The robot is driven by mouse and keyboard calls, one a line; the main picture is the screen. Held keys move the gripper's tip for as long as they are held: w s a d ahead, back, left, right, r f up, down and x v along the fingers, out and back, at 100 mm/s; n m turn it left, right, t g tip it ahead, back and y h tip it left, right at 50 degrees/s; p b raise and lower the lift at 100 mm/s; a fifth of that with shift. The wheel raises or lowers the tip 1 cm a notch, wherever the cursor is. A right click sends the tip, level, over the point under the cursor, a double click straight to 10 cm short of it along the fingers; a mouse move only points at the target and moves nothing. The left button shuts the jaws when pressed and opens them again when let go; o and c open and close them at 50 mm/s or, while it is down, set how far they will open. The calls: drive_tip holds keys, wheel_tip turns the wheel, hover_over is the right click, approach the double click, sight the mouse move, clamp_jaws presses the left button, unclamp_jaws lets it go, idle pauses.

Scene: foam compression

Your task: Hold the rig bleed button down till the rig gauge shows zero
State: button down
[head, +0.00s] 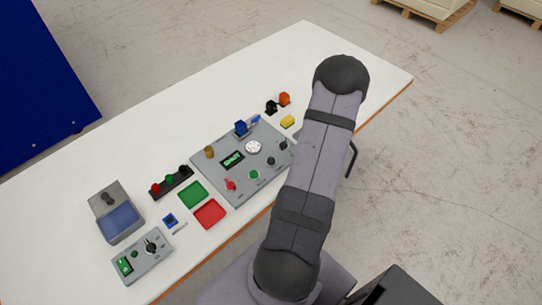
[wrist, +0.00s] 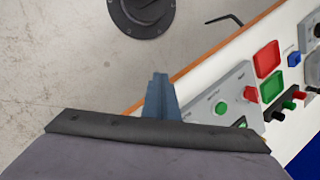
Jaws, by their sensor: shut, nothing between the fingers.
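The grey rig panel (head: 212,176) lies on the white table. It carries a white round gauge (head: 253,147), whose reading is too small to tell, and a lit green display (head: 232,159) that seems to read SHUT. A green button (head: 254,174) sits near its front edge, and a dark round control (head: 271,160) beside it; I cannot tell which is the bleed button. The green button also shows in the wrist view (wrist: 221,108). My gripper (wrist: 160,77) is shut and empty, apart from the panel's buttons. My arm hides it in the head view.
A red tray (head: 210,213) and a green tray (head: 193,194) lie left of the panel. A yellow block (head: 288,121) lies behind the panel. The table's back strip (head: 220,85) is clear.

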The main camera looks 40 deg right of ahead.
drive_tip(key=w+a+r+m+t+y+p, duration=0.1)
drive_tip(key=w+a+r+m+t+p, duration=0.25)
drive_tip(key=w+m, duration=0.3)
wheel_tip(320, 180, up, 6)
drive_tip(key=m+t+h+p, duration=0.3)
drive_tip(key=m+t, duration=0.3)
drive_tip(key=m, duration=0.5)
hover_over(274, 162)
drive_tip(key=shift+r+n+g, duration=0.15)
drive_tip(key=shift+n+g, duration=0.1)
wheel_tip(274, 162, down, 7)
drive_tip(key=b, duration=0.4)
drive_tip(key=shift+f+b, duration=0.2)
drive_tip(key=shift+b, duration=0.15)
drive_tip(key=shift+f+b, duration=0.75)
drive_tip(key=shift+b, duration=0.1)
drive_tip(key=shift+s+f+b, duration=0.1)
drive_tip(key=shift+f+b, duration=0.75)
drive_tip(key=shift+b, duration=0.35)
idle(2.2)
